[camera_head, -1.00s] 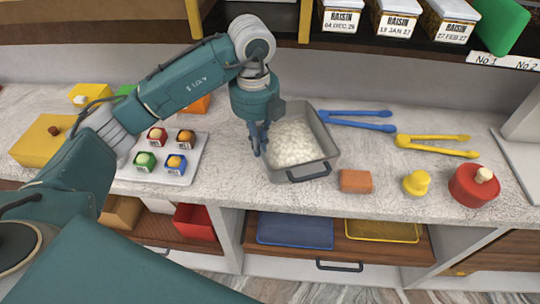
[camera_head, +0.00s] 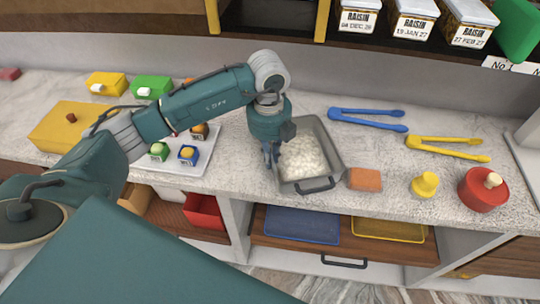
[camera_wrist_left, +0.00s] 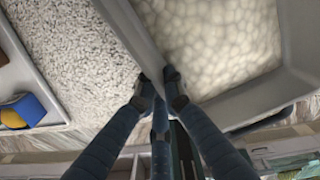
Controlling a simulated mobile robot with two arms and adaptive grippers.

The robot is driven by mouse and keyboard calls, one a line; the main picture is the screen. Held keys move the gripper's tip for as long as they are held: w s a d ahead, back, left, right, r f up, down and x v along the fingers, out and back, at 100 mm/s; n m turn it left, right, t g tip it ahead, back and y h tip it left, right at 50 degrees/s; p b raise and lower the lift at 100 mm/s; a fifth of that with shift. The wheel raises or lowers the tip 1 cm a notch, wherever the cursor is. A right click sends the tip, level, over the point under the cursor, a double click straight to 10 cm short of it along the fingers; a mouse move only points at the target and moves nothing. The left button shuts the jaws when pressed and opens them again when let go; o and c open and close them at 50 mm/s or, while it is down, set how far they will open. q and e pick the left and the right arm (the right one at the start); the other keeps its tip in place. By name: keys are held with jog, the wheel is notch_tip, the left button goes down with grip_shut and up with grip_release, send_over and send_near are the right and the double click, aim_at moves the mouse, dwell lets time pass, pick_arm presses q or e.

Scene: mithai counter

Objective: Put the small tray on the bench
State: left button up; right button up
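A grey tray (camera_head: 336,154) filled with white round sweets sits at the middle of the pale stone bench (camera_head: 235,188), a handle on its front side. In the left wrist view its rim (camera_wrist_left: 262,105) runs up to my left gripper (camera_wrist_left: 160,84). My left gripper (camera_head: 272,158) is at the tray's left wall near the front corner, its fingers close together with the wall between them. Whether the tray is slightly raised cannot be told. My right gripper is not in view.
A white tray (camera_head: 168,165) with small coloured boxes stands to the left. An orange block (camera_head: 364,179) is close by the grey tray's right front corner. Blue tongs (camera_head: 368,120), yellow tongs (camera_head: 448,148), a yellow piece (camera_head: 425,185) and a red pot (camera_head: 483,190) stand right.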

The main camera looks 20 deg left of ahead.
pick_arm(q)
jog(key=shift+o, duration=1.2)
jog(key=shift+r, duration=0.25)
jog(key=shift+w+r, duration=0.1)
jog(key=shift+r, duration=0.25)
notch_tip(320, 180, up, 11)
jog(key=b, duration=0.2)
jog(key=shift+a, duration=0.1)
